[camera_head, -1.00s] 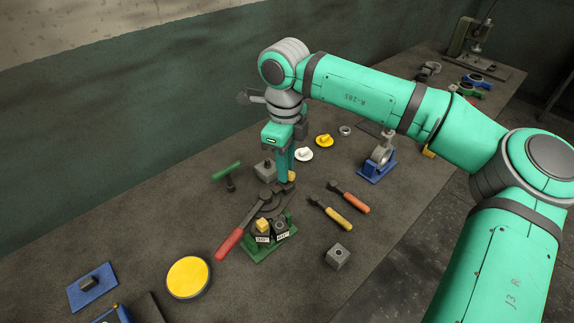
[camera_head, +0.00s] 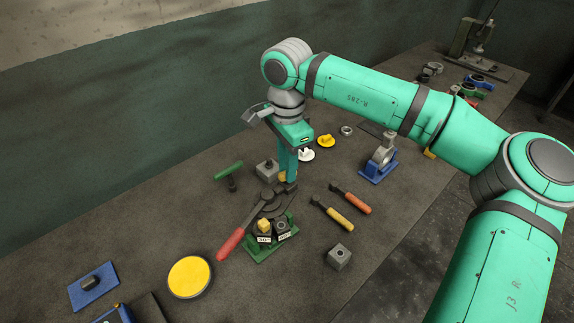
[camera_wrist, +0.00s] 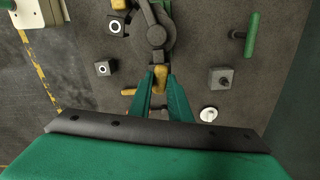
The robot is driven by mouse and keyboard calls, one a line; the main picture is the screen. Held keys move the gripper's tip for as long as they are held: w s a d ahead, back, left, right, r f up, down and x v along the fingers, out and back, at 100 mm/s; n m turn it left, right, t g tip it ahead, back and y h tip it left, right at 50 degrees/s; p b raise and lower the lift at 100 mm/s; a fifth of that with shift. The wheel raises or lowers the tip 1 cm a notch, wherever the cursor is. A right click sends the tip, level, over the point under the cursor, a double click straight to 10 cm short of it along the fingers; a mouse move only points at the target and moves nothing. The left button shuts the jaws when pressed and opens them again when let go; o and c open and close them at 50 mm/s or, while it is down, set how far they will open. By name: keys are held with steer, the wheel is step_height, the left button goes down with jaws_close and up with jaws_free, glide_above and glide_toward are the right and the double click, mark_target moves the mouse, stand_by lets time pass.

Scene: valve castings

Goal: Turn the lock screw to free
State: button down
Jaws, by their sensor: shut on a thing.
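My gripper (camera_head: 287,182) reaches down at the back end of a dark fixture on a green base (camera_head: 262,253). In the wrist view, its two green fingers (camera_wrist: 161,88) are shut on a yellow-orange piece, seemingly the lock screw (camera_wrist: 160,77), beside a round grey plate (camera_wrist: 156,28). The head view shows a bit of yellow by the fingers, but mostly hides the grip. A lever with a red handle (camera_head: 231,244) extends from the fixture to the front left. A yellow-topped block (camera_head: 264,226) and a dark block (camera_head: 281,228) stand at the fixture's front with white labels.
A green T-handle (camera_head: 229,169) and a grey block (camera_head: 266,169) stand close left of my gripper. Orange-handled (camera_head: 350,197) and yellow-handled (camera_head: 340,219) tools lie right. A grey cube (camera_head: 340,256) and a yellow disc (camera_head: 190,276) are nearer the front. A blue-based clamp (camera_head: 378,166) stands right.

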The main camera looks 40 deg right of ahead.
steer(key=shift+d+f+n, duration=0.1)
steer(key=shift+d+n, duration=0.1)
steer(key=shift+n, duration=0.1)
steer(key=shift+a+n, duration=0.15)
steer(key=shift+n, duration=0.75)
steer(key=shift+s, duration=0.1)
steer(key=c, duration=1.6)
jaws_free()
steer(key=shift+c, duration=0.2)
steer(key=shift+w, duration=0.2)
